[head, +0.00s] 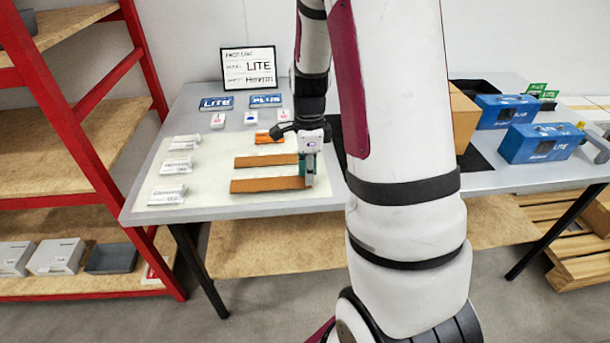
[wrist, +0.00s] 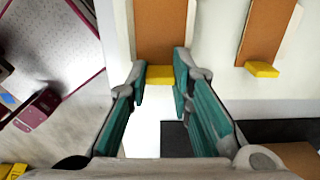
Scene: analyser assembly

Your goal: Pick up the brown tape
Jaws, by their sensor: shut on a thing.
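Several long brown strips, which look like the brown tape, lie side by side on the pale mat in the head view. The front strip (head: 265,185) has its right end at my gripper (head: 309,172). In the wrist view the same strip (wrist: 161,30) has a yellow end (wrist: 160,75) between the teal fingers of my gripper (wrist: 160,90). My gripper is shut on that end, pointing down. I cannot tell whether the strip is clear of the mat. The middle strip (head: 265,160) lies just behind, and shows at the right of the wrist view (wrist: 268,30).
The pale mat (head: 215,165) also holds several small white boxes (head: 167,193) at its left. A sign (head: 249,69) and LITE and PLUS cards (head: 216,103) stand behind. Blue boxes (head: 540,143) and a brown box (head: 463,118) are at the right. A red shelf (head: 95,150) stands left.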

